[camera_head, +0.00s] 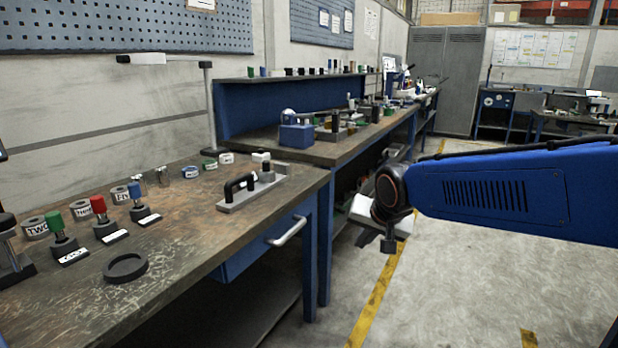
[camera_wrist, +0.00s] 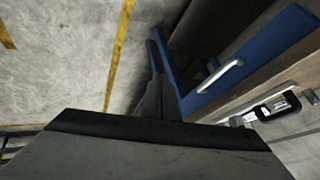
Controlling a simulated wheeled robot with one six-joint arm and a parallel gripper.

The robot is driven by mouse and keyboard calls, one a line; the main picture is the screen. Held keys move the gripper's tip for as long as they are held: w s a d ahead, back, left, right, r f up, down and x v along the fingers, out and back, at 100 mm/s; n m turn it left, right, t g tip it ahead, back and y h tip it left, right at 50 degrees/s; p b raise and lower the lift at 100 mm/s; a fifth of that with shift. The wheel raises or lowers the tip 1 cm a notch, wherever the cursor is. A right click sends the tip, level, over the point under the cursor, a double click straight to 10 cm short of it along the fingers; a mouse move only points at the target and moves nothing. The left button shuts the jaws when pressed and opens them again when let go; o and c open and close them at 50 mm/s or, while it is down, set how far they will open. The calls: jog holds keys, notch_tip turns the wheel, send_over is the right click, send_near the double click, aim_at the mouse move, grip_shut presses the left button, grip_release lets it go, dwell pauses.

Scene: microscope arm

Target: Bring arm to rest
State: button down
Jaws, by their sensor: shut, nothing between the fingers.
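My gripper (camera_head: 389,243) hangs at the end of my blue arm in the right half of the head view. It is out over the floor, in front of the benches and apart from them. Its fingers look closed together, and nothing shows held in them. A large grey shape with a dark edge fills the bottom of the wrist view. No arm of a microscope can be made out clearly in either view.
The near workbench (camera_head: 190,255) holds several coloured knobs, labelled rings, a dark ring (camera_head: 126,267) and a plate with a black handle (camera_head: 240,187). Its drawer handle (camera_head: 287,231) sticks out. A farther bench (camera_head: 345,148) continues behind it. Floor to the right is open, with yellow lines.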

jog(key=s+d+f+n, duration=0.1)
jog(key=s+d+f, duration=0.1)
jog(key=s+d, duration=0.3)
jog(key=s+d+f+n+g+h, duration=0.1)
jog(key=s+d, duration=0.4)
jog(key=s, duration=0.7)
jog(key=s+d+f+n+g, duration=0.1)
jog(key=s+d+f, duration=0.2)
jog(key=s, duration=0.6)
jog(key=d, duration=0.2)
jog(key=shift+s+d+f+h, duration=0.2)
jog(key=shift+s+d+h, duration=0.1)
jog(key=shift+d+h, duration=0.1)
